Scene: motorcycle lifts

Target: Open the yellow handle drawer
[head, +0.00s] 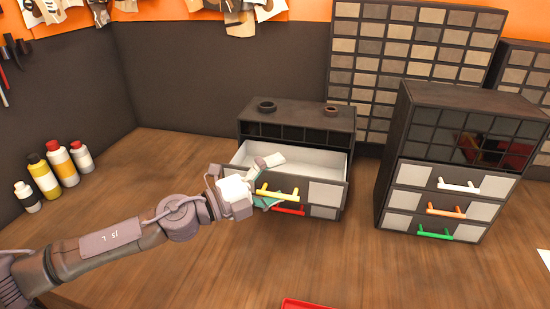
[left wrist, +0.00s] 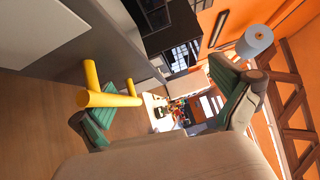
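The yellow handle (head: 277,192) is on the top drawer (head: 325,193) of the small dark cabinet (head: 310,122). This drawer is pulled out, and its white, seemingly empty inside shows from above. My left gripper (head: 268,182) is at the left part of the handle, with its fingers spread apart, one above and one below it. In the left wrist view, the yellow handle (left wrist: 110,98) lies close to one green-padded finger, and the other finger stands well away. Whether that near finger touches the handle I cannot tell. My right gripper is not in view.
A red handle (head: 290,210) sits just below, on a lower drawer. A second cabinet (head: 445,160) with white, orange and green handles stands to the right. Several bottles (head: 60,165) stand at the left wall. A red tray edge (head: 305,304) shows at the front. The wooden table is clear between.

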